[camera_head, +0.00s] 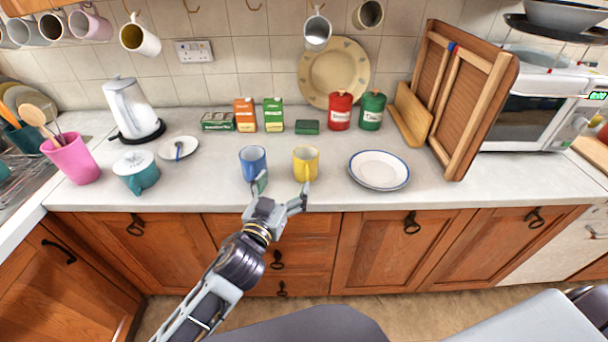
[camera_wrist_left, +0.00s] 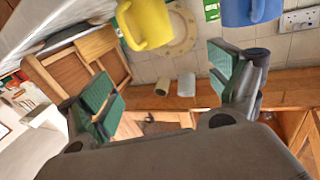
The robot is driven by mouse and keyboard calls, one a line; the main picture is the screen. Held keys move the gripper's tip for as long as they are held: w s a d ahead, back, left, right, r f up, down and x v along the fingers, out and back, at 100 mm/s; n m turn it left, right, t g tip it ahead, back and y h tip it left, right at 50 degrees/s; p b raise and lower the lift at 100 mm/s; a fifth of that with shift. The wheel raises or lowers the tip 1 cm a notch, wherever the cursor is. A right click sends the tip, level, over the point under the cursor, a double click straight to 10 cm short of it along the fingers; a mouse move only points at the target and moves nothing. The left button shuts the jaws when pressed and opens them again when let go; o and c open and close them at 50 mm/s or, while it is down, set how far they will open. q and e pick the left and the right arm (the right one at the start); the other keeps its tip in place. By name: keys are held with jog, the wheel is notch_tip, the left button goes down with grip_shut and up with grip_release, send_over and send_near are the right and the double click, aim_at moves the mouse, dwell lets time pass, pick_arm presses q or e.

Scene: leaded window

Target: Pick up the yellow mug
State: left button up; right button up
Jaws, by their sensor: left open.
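The yellow mug (camera_head: 306,164) stands upright on the worktop near its front edge, and it also shows at the top of the left wrist view (camera_wrist_left: 146,24). A blue mug (camera_head: 252,162) stands to its left; in the left wrist view it is cut off at the top right (camera_wrist_left: 252,10). My left gripper (camera_head: 284,188) is open and empty at the worktop's front edge, its fingers spread wide. One fingertip shows just in front of the blue mug, the other just in front of the yellow mug. In the left wrist view the green finger pads (camera_wrist_left: 163,78) have no mug between them. My right gripper is out of view.
A white plate with a blue rim (camera_head: 379,169) lies right of the yellow mug. A teal lidded pot (camera_head: 137,173) and a small saucer (camera_head: 178,149) are on the left. Cartons and red and green canisters (camera_head: 341,111) stand behind. Wooden drawers (camera_head: 300,230) are below the worktop edge.

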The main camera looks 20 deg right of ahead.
pick_arm(q)
jog(key=shift+w+d+f+n, duration=0.2)
jog(key=shift+w+d+n, duration=0.1)
jog(key=shift+w+d, duration=1.15)
jog(key=shift+w, duration=0.4)
jog(key=shift+x, duration=1.15)
jog(key=shift+w+d, duration=0.3)
jog(key=shift+w, duration=0.1)
jog(key=shift+w+f, duration=0.1)
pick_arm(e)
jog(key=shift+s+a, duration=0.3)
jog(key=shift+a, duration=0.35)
